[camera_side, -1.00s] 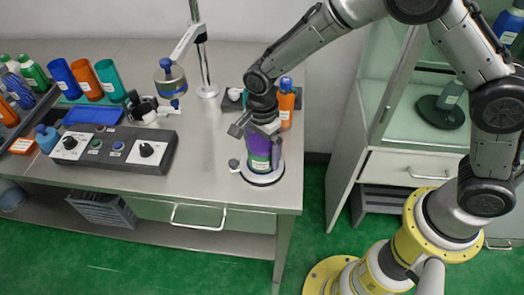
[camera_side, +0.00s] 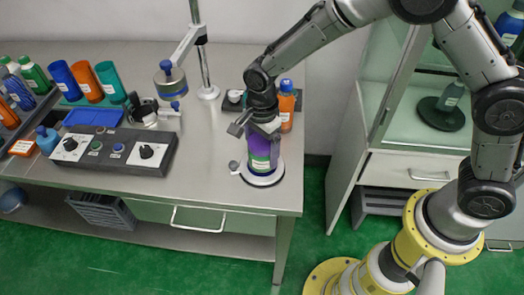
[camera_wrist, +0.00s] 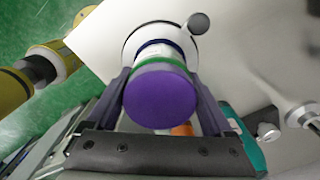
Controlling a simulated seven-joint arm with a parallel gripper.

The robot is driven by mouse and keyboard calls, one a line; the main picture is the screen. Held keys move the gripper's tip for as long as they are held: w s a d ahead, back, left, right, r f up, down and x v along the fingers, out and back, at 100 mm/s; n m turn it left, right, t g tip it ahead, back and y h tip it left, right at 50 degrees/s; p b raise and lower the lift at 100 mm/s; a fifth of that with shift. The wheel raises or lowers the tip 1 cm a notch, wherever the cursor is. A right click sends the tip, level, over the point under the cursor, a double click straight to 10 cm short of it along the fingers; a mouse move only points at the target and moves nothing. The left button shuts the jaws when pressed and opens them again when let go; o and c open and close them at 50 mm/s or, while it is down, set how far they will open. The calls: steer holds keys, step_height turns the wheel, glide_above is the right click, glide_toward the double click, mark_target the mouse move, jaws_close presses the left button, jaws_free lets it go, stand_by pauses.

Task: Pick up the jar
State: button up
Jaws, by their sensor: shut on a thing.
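The jar (camera_side: 262,147) has a purple top, a green band, a pale label and a dark blue band low down. It is upright at the round grey holder (camera_side: 262,178) near the table's right end. My gripper (camera_side: 258,130) comes from above, its fingers on both sides of the jar's purple part, shut on it. In the wrist view the purple lid (camera_wrist: 160,97) sits between the two fingers of my gripper (camera_wrist: 166,92). I cannot tell whether the jar's base is clear of the holder.
An orange bottle (camera_side: 286,108) stands close behind the jar. A stand with a hanging head (camera_side: 171,80) and a control box (camera_side: 114,150) are to the left. Several bottles and cups line the far left. The cabinet (camera_side: 400,165) is to the right. The table between is clear.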

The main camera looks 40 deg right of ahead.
step_height(320, 180, up, 3)
steer(key=shift+f, duration=0.1)
steer(key=s+d+r, duration=0.3)
steer(key=s+r, duration=0.1)
steer(key=s, duration=0.2)
steer(key=s+d+r, duration=0.2)
steer(key=s+r, duration=0.3)
steer(key=s, duration=0.1)
steer(key=shift+s+d+r, duration=0.2)
steer(key=shift+s+d, duration=0.15)
steer(key=shift+d, duration=0.05)
